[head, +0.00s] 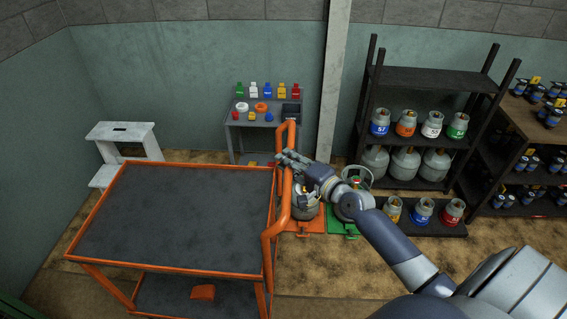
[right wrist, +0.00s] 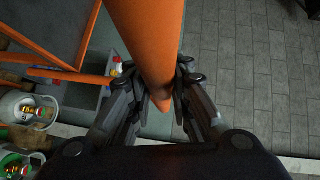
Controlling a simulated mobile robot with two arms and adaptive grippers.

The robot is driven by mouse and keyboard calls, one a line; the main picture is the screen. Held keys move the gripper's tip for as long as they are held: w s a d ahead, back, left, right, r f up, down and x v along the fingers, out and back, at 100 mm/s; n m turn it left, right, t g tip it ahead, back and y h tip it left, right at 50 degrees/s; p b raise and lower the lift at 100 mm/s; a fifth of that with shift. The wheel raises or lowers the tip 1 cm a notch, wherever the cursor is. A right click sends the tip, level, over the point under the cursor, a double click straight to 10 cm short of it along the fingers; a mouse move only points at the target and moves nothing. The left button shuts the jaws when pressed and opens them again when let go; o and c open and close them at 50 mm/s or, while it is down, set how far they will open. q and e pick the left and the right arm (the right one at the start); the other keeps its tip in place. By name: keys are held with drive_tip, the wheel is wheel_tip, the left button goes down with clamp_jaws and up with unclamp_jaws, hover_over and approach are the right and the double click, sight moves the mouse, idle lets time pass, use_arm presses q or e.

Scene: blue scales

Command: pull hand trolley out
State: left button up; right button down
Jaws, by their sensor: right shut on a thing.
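The hand trolley (head: 178,212) has a dark grey top, an orange frame and a lower shelf. It stands at the left of the head view. Its orange handle (head: 269,248) rises along its right side. My right gripper (head: 288,160) is at the upper part of this handle and shut on it. In the right wrist view the handle (right wrist: 148,40) runs between the two fingers of the gripper (right wrist: 165,92). My left gripper is not in view.
A grey gas cylinder (head: 305,208) stands close right of the handle, near orange and green floor platforms (head: 343,228). Behind is a small grey table (head: 258,137) with coloured items. A white stool (head: 120,133) stands back left. Shelves with cylinders (head: 431,78) stand right.

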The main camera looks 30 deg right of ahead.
drive_tip(key=shift+s+d, duration=0.25)
drive_tip(key=shift+d, duration=0.15)
drive_tip(key=c, duration=1.4)
unclamp_jaws()
drive_tip(key=shift+c, duration=0.2)
drive_tip(key=v, duration=1.2)
drive_tip(key=shift+d, duration=0.1)
